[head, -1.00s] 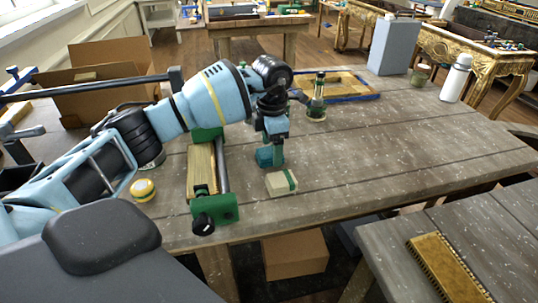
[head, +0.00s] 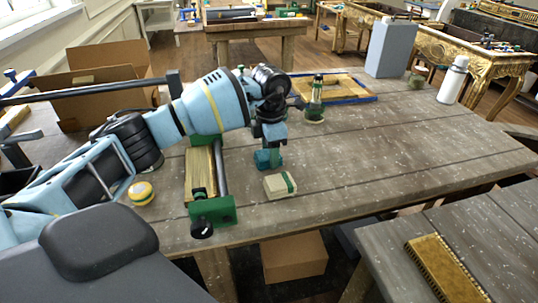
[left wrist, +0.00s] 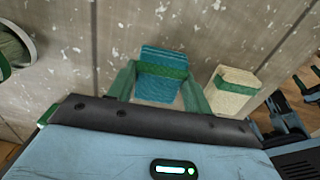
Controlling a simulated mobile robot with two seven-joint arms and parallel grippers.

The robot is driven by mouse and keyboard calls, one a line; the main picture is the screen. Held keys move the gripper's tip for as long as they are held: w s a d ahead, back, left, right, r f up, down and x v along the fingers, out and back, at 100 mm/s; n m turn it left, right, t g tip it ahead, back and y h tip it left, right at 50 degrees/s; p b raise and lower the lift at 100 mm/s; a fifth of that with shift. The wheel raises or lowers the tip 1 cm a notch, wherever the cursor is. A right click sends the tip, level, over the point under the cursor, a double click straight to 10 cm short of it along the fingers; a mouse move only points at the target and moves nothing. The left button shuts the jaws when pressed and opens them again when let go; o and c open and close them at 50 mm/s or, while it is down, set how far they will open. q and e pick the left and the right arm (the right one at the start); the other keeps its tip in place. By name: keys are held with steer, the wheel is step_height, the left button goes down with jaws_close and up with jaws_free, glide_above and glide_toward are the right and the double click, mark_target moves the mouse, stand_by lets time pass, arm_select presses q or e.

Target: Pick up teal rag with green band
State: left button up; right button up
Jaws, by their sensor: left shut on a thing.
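The teal rag with a green band (head: 264,160) is at the middle of the wooden table (head: 370,165), just behind a cream block with a green stripe. In the left wrist view the rag (left wrist: 160,84) sits between the two green fingers, its green band running across it. My left gripper (head: 270,157) points down and is shut on the rag. The fingers hide part of the rag in the head view. I cannot tell whether the rag touches the tabletop. My right gripper is not in view.
The cream block (head: 280,186) stands close by the rag. A green-ended clamp with wood (head: 200,175) and a yellow-banded round item (head: 141,193) lie left. A green bottle (head: 316,100) and blue-edged tray (head: 345,98) stand behind.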

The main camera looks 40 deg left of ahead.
arm_select(q)
step_height(320, 180, up, 10)
stand_by(0.5)
